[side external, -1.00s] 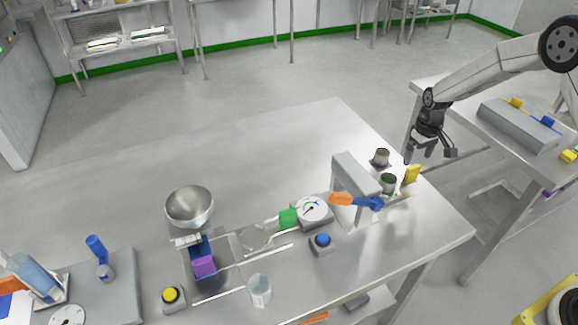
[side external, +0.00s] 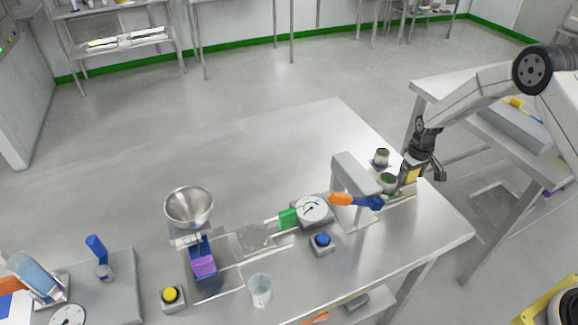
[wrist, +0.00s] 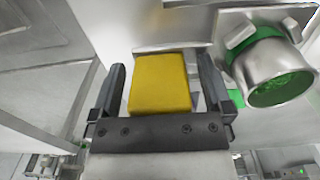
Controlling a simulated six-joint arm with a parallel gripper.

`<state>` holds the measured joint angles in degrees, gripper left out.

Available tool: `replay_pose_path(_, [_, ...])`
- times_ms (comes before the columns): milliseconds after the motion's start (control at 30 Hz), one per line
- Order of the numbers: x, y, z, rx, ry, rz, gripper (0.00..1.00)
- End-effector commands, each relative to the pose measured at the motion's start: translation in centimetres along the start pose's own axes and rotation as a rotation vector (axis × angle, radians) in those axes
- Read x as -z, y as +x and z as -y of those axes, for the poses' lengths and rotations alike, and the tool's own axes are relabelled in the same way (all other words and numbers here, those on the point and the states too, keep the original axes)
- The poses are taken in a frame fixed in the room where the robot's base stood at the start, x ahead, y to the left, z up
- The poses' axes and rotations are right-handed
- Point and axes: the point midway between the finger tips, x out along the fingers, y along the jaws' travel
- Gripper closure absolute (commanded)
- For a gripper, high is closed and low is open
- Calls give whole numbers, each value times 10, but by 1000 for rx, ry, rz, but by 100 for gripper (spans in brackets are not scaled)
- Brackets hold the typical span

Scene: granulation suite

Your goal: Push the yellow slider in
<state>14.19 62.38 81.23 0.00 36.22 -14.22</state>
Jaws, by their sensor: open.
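The yellow slider (side external: 411,173) is a small upright block at the right end of the steel table, beside the grey press-like stand. In the wrist view the yellow slider (wrist: 160,84) lies between my two dark fingers, with a gap on each side. My gripper (side external: 421,172) is open and low over it, partly covering it in the side view. The fingers of my gripper (wrist: 161,72) point towards the stand. The slider's base and track are mostly hidden.
A green-filled cup (wrist: 278,78) is close to the right finger; it also shows in the side view (side external: 388,183). The table's middle (side external: 290,150) is clear.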

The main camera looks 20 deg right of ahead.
Motion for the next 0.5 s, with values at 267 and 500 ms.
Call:
replay_pose_path(267, [0, 0, 0, 0, 0, 0, 22])
replay_pose_path(500, [0, 0, 0, 0, 0, 0, 98])
